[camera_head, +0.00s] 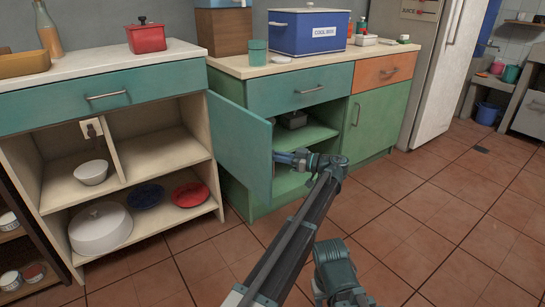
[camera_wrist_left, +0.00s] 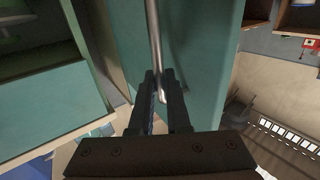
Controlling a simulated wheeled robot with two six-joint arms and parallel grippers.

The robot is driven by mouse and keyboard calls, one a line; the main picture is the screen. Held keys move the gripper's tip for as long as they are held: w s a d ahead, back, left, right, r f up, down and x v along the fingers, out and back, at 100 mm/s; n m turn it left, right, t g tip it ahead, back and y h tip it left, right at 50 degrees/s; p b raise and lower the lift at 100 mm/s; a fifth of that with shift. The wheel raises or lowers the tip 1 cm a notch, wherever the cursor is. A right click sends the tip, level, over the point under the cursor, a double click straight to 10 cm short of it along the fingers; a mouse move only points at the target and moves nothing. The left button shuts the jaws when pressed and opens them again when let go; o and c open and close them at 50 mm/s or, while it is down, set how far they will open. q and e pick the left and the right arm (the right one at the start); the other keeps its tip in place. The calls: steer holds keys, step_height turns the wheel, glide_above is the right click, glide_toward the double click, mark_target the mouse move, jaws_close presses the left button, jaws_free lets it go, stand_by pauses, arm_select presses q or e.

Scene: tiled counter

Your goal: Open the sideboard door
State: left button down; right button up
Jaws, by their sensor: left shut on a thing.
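The teal sideboard door (camera_head: 238,143) stands swung outward, with the cabinet interior (camera_head: 313,134) showing to its right. My left gripper (camera_head: 277,157) is at the edge of the door, with its arm reaching up from the bottom of the head view. In the left wrist view, the door's metal bar handle (camera_wrist_left: 155,45) runs down between the two dark fingers of my left gripper (camera_wrist_left: 159,75), which is shut on it. The handle is hidden in the head view. My right gripper is not in view.
An open shelf unit (camera_head: 150,165) with bowls and plates stands left of the door. A grey container (camera_head: 294,120) sits inside the cabinet. The closed green door (camera_head: 377,122) and orange drawer (camera_head: 384,72) are on the right. Tiled floor (camera_head: 440,230) lies clear at the right.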

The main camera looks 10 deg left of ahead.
arm_select(q)
steer(key=c, duration=0.9)
jaws_free()
steer(key=shift+a, duration=0.1)
